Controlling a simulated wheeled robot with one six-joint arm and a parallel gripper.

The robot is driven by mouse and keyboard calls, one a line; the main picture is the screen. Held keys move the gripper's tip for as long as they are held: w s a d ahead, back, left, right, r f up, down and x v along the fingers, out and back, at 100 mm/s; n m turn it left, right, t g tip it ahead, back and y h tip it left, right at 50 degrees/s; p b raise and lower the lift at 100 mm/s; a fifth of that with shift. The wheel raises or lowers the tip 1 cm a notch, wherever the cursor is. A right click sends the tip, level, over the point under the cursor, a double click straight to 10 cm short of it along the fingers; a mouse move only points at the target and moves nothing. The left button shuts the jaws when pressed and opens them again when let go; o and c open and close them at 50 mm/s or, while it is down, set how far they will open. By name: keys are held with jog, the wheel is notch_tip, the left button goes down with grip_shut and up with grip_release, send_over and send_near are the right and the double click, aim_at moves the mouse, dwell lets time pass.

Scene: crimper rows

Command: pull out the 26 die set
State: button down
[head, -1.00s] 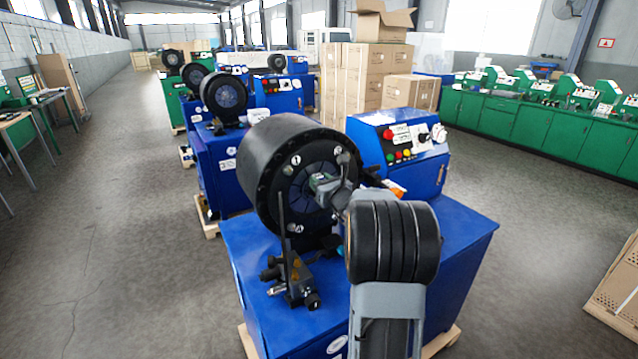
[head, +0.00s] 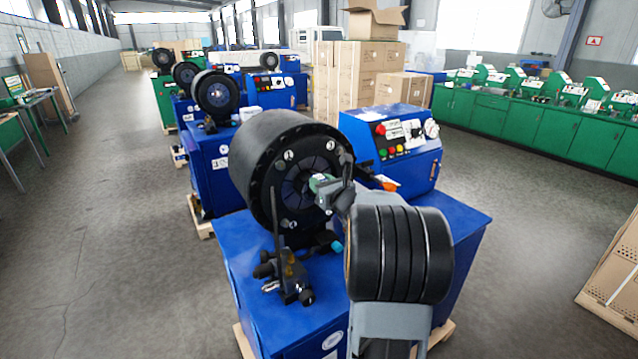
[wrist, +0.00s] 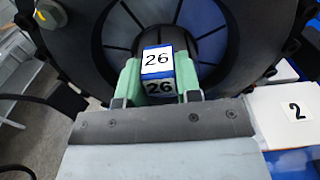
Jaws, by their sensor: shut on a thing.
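The 26 die set (wrist: 158,60) shows in the wrist view as a block with a white label reading "26", a blue edge and a dark lower face also marked 26. It sits in front of the round black crimper head (wrist: 95,45). My gripper (wrist: 160,82) has its green fingers on both sides of the block and is shut on it. A dark cylinder shows just behind the block; I cannot tell whether it is joined to it. In the head view my gripper (head: 322,186) is at the front face of the crimper head (head: 265,165), and the die set is not clear there.
The crimper's blue control box (head: 392,150) stands right of the head. A tool fixture with an upright rod (head: 284,262) stands at the front left of the blue bench. A white card marked "2" (wrist: 296,112) is right of my gripper. More crimpers (head: 214,95) stand behind.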

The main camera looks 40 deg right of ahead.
jog(key=shift+s+a+r+b, duration=0.1)
jog(key=shift+s+b, duration=0.1)
jog(key=shift+s, duration=1.05)
jog(key=shift+s+a+r+b, duration=0.1)
jog(key=shift+s+b, duration=0.1)
jog(key=shift+s, duration=1)
